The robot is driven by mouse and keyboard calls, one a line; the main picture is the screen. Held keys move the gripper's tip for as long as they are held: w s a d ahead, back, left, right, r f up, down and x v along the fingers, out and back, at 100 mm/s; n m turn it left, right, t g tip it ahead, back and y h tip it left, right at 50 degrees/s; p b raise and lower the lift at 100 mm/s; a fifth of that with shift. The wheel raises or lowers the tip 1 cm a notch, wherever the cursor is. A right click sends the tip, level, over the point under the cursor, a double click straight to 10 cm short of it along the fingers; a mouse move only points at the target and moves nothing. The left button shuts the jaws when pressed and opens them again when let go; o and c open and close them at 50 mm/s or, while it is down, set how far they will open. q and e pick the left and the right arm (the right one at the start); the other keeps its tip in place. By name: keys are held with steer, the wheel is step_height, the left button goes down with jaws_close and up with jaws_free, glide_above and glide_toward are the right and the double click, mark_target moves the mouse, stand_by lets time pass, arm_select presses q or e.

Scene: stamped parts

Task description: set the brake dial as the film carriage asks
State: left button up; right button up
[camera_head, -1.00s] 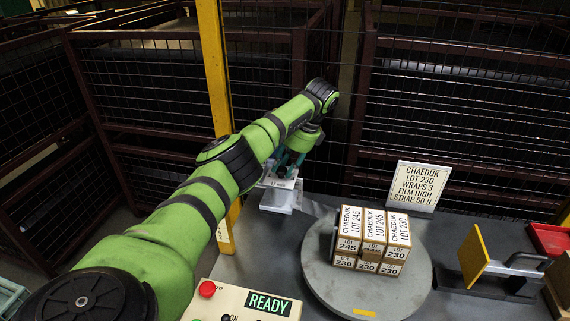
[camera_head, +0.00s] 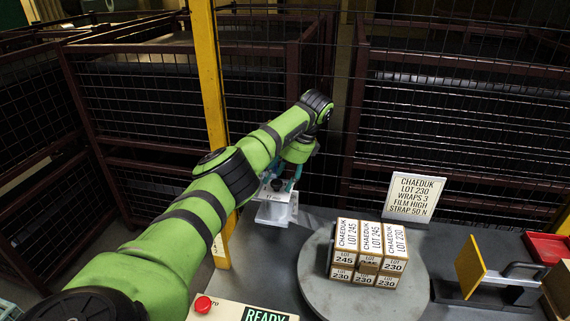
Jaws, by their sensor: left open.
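The film carriage (camera_head: 274,213), a small grey-white stand, is at the back edge of the table, left of the turntable. A dark round part on it, seemingly the brake dial (camera_head: 277,185), is partly hidden by my gripper, and its setting cannot be read. My left gripper (camera_head: 283,187) is open, pointing down over the carriage, its teal fingers around or beside the dark part; contact cannot be told. A white card (camera_head: 415,196) reads CHAEDUK, LOT 230, WRAPS 3, FILM HIGH, STRAP 50 N. My right gripper is not in view.
Small cartons (camera_head: 368,254), labelled LOT 245 and LOT 230, stand stacked on the round grey turntable (camera_head: 411,292). A control panel (camera_head: 222,309) with a red button and READY display is in front. A yellow post (camera_head: 211,110), yellow plate (camera_head: 470,266) and red tray (camera_head: 548,246) stand around.

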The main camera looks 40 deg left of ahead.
arm_select(q)
steer(key=v, duration=1.1)
steer(key=shift+r, duration=0.25)
steer(key=shift+s, duration=0.1)
steer(key=shift+a, duration=0.1)
